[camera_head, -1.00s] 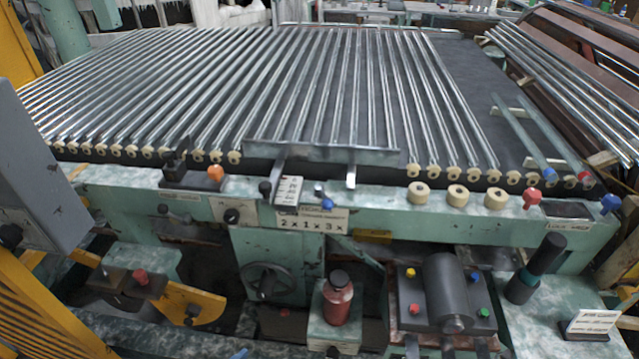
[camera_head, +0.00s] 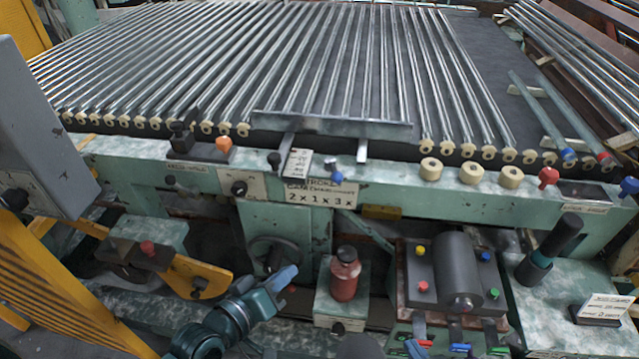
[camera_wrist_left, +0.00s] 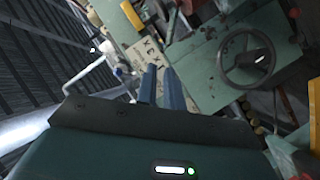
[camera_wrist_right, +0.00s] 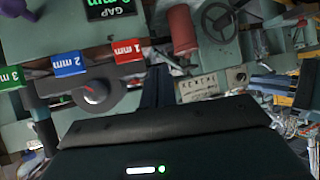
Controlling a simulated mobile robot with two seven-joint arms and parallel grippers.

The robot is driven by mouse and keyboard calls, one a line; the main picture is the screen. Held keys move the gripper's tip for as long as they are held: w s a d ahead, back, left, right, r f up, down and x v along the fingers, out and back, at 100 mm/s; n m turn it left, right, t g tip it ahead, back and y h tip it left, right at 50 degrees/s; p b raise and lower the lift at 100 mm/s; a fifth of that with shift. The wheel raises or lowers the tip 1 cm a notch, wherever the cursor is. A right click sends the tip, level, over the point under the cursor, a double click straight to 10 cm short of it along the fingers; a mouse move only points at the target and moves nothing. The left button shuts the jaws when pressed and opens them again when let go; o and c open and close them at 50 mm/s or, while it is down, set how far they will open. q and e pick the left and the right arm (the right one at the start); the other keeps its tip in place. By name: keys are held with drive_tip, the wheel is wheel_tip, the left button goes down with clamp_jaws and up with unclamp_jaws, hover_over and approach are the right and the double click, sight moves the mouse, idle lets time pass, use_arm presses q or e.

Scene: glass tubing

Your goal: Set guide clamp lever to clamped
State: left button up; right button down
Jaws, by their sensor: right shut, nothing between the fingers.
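My left gripper (camera_head: 287,274) points right, in front of the handwheel (camera_head: 275,255). In the left wrist view its two fingers (camera_wrist_left: 160,82) stand slightly apart with nothing between them. No readable label marks the guide clamp lever. Candidates are the black lever (camera_head: 180,137) beside an orange knob (camera_head: 224,144), the small blue-tipped lever (camera_head: 334,172) above the central label, and the red-knobbed piece (camera_head: 147,248) at lower left.
A red bottle (camera_head: 344,279) stands right of my left gripper. A grey roller (camera_head: 458,270) with coloured buttons and a black upright handle (camera_head: 558,238) are farther right. Glass tubes (camera_head: 300,70) cover the rack behind the green rail (camera_head: 400,205). A grey box (camera_head: 45,140) stands at left.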

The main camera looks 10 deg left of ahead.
sight(333, 171)
use_arm(q)
drive_tip(key=w+r+n+h, duration=0.1)
drive_tip(key=w+r+n, duration=0.1)
drive_tip(key=w, duration=0.1)
drive_tip(key=w+r+n+t+h+b, duration=0.1)
drive_tip(key=w+r+n, duration=0.2)
drive_tip(key=w+a+r+n+t+h+b, duration=0.1)
drive_tip(key=w+r+n, duration=0.1)
drive_tip(key=w+n, duration=0.1)
drive_tip(key=shift+r, duration=0.35)
clamp_jaws()
drive_tip(key=shift+w+r+n, duration=0.25)
drive_tip(key=shift+r+n, duration=0.05)
drive_tip(key=shift+n, duration=0.2)
drive_tip(key=x, duration=1)
drive_tip(key=shift+r, duration=0.1)
drive_tip(key=shift+p, duration=0.35)
